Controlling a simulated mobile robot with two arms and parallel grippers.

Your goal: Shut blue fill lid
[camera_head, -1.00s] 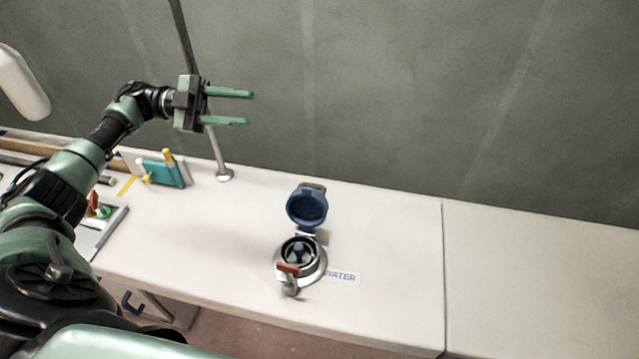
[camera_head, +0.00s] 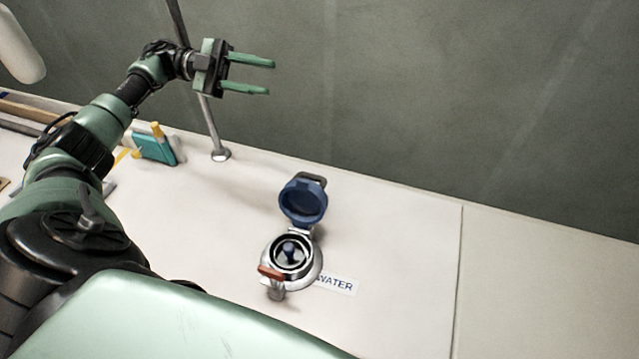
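The blue fill lid (camera_head: 303,203) stands open, tilted up on its hinge at the back of the round metal fill fitting (camera_head: 291,256). The fitting sits on the white deck, with its mouth uncovered and a dark blue piece visible inside. A reddish-brown handle (camera_head: 270,272) is at its front. A label (camera_head: 336,284) reading "WATER" lies to its right, partly hidden by the fitting. My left gripper (camera_head: 272,76) is open and empty, raised above and behind the lid, pointing right, apart from it. My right gripper is not in view.
A thin metal post (camera_head: 206,125) rises from a round foot on the deck, behind my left wrist. A teal box (camera_head: 155,150) with yellow parts stands at the left. The deck (camera_head: 400,250) right of the fitting is clear up to a seam. A grey-green wall (camera_head: 450,90) stands behind.

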